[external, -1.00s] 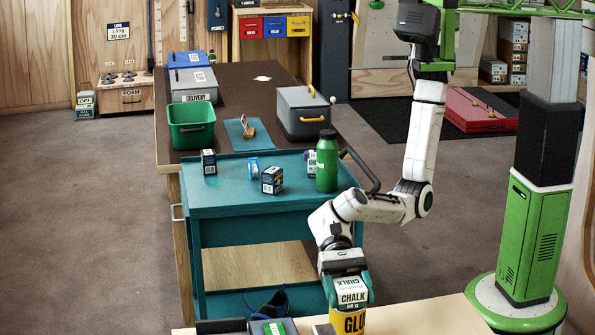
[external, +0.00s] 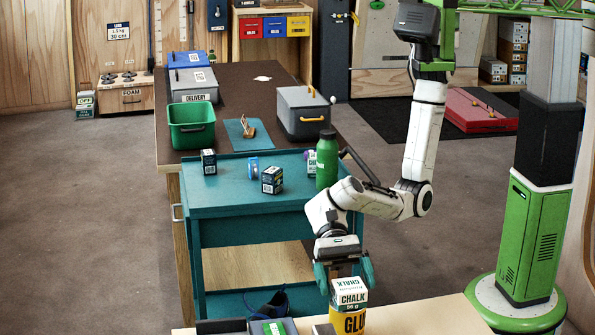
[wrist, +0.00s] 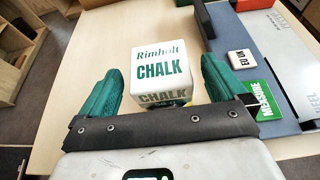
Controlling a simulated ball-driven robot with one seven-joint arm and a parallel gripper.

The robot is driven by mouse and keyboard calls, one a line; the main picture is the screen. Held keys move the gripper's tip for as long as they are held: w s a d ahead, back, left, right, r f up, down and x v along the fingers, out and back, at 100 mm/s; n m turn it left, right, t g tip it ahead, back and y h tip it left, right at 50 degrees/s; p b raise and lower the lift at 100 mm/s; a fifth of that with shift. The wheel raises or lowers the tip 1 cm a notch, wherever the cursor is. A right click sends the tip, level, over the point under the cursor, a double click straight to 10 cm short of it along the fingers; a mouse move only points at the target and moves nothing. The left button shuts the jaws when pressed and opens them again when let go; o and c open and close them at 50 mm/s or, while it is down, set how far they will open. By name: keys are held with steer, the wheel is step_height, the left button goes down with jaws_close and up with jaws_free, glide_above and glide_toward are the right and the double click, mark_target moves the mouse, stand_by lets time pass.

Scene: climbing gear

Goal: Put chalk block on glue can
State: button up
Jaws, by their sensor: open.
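The chalk block (external: 349,293) is a white box with green lettering. It rests on top of the yellow glue can (external: 348,322), whose lower part is cut off by the picture's bottom edge. My gripper (external: 346,280) is open just above and around the top of the block, with its green fingers spread. In the wrist view the chalk block (wrist: 161,72) sits between the two open fingers (wrist: 160,90), with a visible gap on each side. The glue can is mostly hidden beneath the block there.
The teal cart (external: 235,200) with a green bottle (external: 327,160) stands behind.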

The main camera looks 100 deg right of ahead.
steer(key=v, duration=0.8)
steer(key=shift+d, duration=0.15)
steer(key=d+f+n+t+h, duration=0.2)
steer(key=d+f+n+h, duration=0.3)
steer(key=d, duration=0.7)
steer(key=d+f+n+t+h, duration=0.1)
steer(key=d+f+n+h, duration=0.15)
steer(key=d+f, duration=0.7)
steer(key=s+d+n+g+h, duration=0.1)
steer(key=s+d+n+h, duration=0.2)
steer(key=s+d+n, duration=0.2)
steer(key=s+d+f+n+g+h, duration=0.1)
steer(key=s+d+n+h, duration=0.2)
steer(key=s+d, duration=0.8)
steer(key=d+n, duration=0.2)
steer(key=d, duration=0.5)
steer(key=shift+s+f, duration=0.2)
steer(key=shift+s, duration=0.05)
